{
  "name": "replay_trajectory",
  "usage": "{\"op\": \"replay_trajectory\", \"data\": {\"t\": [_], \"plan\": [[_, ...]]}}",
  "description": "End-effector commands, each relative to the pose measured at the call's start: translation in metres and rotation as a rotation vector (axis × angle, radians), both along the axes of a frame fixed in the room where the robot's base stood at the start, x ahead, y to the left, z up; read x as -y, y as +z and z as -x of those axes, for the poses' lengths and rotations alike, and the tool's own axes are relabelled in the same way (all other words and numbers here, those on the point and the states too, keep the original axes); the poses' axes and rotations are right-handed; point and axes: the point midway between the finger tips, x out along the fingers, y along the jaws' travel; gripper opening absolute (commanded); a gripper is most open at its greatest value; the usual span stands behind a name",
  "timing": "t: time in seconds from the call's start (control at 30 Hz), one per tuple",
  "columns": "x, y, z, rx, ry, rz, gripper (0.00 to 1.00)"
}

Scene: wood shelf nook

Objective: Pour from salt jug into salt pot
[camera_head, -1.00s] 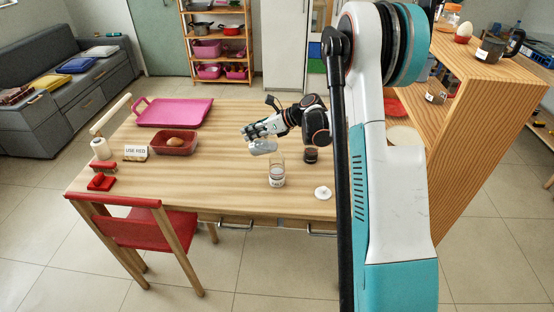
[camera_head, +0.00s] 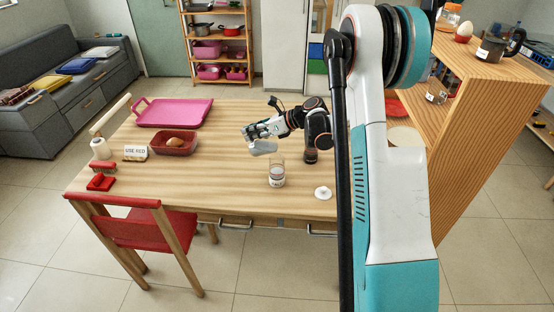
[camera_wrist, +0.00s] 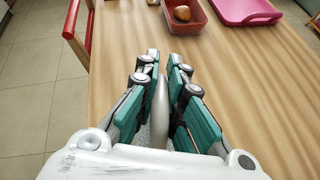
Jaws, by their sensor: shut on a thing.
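My gripper (camera_head: 262,130) is above the table's near right part, shut on a pale grey jug (camera_head: 263,148), taken to be the salt jug. The jug lies tipped on its side, its left end away from the arm. In the wrist view my gripper (camera_wrist: 167,72) has its fingers on both sides of the smooth grey jug (camera_wrist: 161,108); its mouth is not visible there. A clear glass jar with a white label (camera_head: 277,180), probably the salt pot, stands upright on the table just below and right of the jug. I cannot see any salt falling.
A round white lid (camera_head: 323,193) lies right of the jar. A dark jar (camera_head: 311,156) stands behind it, under my arm. A red bin (camera_head: 175,144), a "USE RED" sign (camera_head: 135,153) and a pink tray (camera_head: 173,113) are to the left. A red chair (camera_head: 135,228) stands in front.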

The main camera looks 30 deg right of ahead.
Motion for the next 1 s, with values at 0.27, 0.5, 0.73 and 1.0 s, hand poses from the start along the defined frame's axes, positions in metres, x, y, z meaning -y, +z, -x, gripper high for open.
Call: {"op": "replay_trajectory", "data": {"t": [0.27,0.5,0.73,1.0], "plan": [[0.0008,-0.0002,0.0005,0.008,0.000,-0.008,0.00],[0.0011,0.0009,0.0010,0.016,0.000,-0.016,0.00],[0.0014,0.0015,0.0014,0.023,0.000,-0.022,0.00],[0.0019,0.0024,0.0020,0.030,0.001,-0.030,0.00]]}}
